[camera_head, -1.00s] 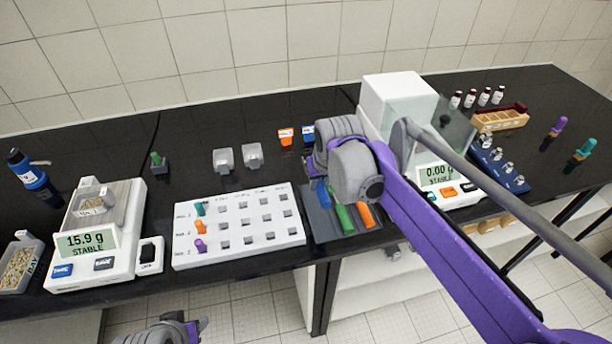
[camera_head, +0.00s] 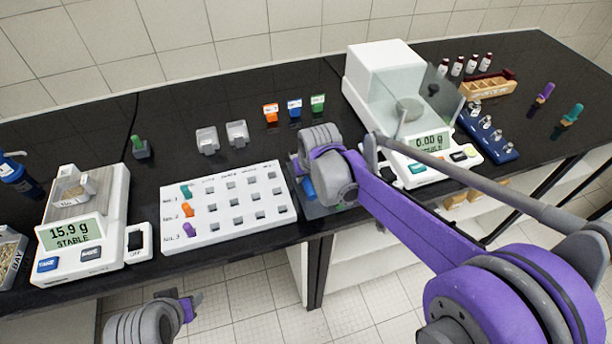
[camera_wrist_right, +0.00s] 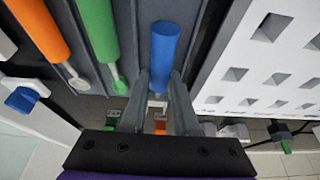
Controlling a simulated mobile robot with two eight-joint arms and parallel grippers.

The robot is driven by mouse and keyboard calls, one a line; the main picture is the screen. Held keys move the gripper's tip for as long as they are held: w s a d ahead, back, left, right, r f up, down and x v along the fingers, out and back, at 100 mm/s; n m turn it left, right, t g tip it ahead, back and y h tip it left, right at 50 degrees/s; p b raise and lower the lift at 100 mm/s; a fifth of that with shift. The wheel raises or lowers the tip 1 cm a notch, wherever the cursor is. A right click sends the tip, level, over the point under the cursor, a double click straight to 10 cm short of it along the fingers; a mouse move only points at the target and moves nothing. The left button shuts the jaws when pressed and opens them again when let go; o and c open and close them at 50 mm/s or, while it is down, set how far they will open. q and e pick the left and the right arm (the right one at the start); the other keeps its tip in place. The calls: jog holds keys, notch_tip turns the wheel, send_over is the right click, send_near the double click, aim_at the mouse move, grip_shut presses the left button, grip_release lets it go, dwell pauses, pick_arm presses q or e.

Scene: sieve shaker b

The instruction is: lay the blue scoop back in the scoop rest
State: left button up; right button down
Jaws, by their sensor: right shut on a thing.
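My right gripper (camera_wrist_right: 165,100) is shut on the blue scoop (camera_wrist_right: 164,60), whose blue handle sticks out beyond the fingertips. In the head view the gripper and wrist are over the dark grey scoop rest (camera_head: 313,212) and hide most of it; a bit of the blue scoop (camera_head: 309,188) shows beside the wrist. In the right wrist view the green scoop (camera_wrist_right: 97,28) and orange scoop (camera_wrist_right: 38,30) lie in the rest beside the blue one. I cannot tell whether the blue scoop touches the rest. My left gripper (camera_head: 192,303) is low in front of the bench; its jaws are unclear.
A white rack (camera_head: 225,205) with square holes and several coloured plugs stands left of the rest. A balance reading 15.9 g (camera_head: 85,225) is further left. A second balance (camera_head: 430,160) with a glass-like shield stands to the right. Small orange, blue and green items stand behind.

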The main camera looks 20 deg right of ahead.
jog(key=shift+f, duration=0.1)
jog(key=c, duration=1.1)
grip_release()
jog(key=shift+f, duration=0.1)
jog(key=o, duration=0.4)
jog(key=shift+o, duration=0.2)
jog(key=shift+r, duration=0.4)
jog(key=p+v, duration=0.1)
jog(key=v, duration=1)
jog(key=s+d+f, duration=0.1)
jog(key=s+f, duration=0.2)
jog(key=s, duration=0.3)
jog(key=s+f, duration=0.3)
jog(key=s, duration=0.4)
jog(key=s+d+f+t, duration=0.1)
jog(key=s+f, duration=0.3)
jog(key=s, duration=0.2)
jog(key=shift+s+d, duration=0.2)
jog(key=shift+d, duration=0.1)
jog(key=shift+f, duration=0.1)
